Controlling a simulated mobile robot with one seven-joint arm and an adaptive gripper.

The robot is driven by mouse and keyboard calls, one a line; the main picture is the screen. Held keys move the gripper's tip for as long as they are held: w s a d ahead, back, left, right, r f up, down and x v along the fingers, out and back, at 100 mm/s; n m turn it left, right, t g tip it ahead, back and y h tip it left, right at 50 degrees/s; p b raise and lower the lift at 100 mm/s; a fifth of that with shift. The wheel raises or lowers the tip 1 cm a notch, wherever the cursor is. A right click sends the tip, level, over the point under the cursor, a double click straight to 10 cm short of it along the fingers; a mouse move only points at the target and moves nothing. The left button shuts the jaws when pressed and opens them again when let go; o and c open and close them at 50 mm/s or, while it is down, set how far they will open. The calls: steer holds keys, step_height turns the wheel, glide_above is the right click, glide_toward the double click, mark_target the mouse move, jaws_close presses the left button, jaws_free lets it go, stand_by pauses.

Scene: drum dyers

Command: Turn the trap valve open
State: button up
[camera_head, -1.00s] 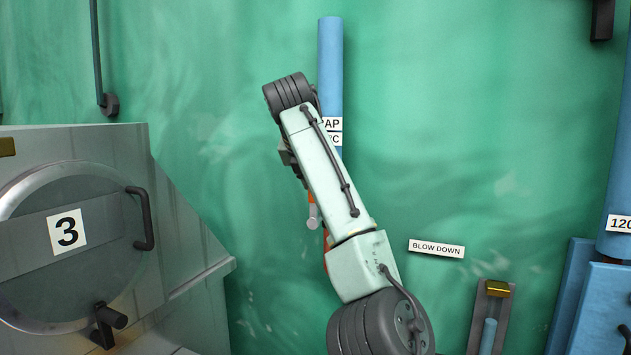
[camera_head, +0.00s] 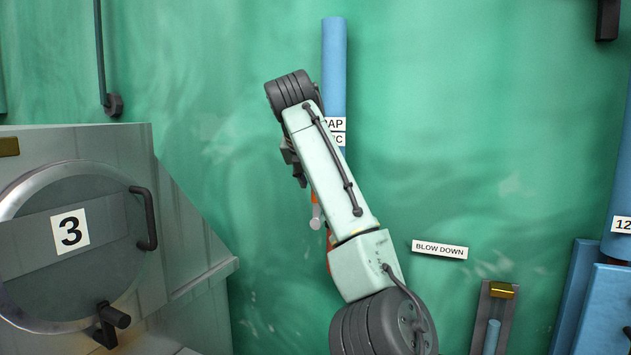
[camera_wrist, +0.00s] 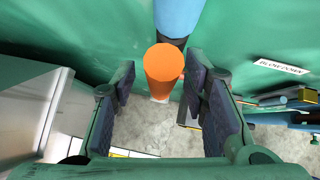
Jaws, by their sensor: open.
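In the wrist view an orange cylindrical handle (camera_wrist: 164,66) stands between the two finger pads of my gripper (camera_wrist: 160,86), nearer the far ends of the fingers. The gripper is open, with a gap visible on each side of the handle. A blue pipe (camera_wrist: 178,16) is just beyond the handle. In the head view the blue pipe (camera_head: 334,68) runs down the green wall behind my arm, with a partly covered label (camera_head: 336,124) reading "AP". Small orange parts (camera_head: 314,197) show beside my arm. The rest of the valve and most of my gripper (camera_head: 297,170) are hidden there.
A grey machine with a round door marked 3 (camera_head: 70,231) stands at the left. A "BLOW DOWN" label (camera_head: 440,250) is on the wall right of my arm, above a brass-topped fitting (camera_head: 503,291). Blue equipment (camera_head: 606,310) stands at the far right.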

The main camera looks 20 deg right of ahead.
steer(key=v, duration=1.1)
steer(key=shift+a+r, duration=0.2)
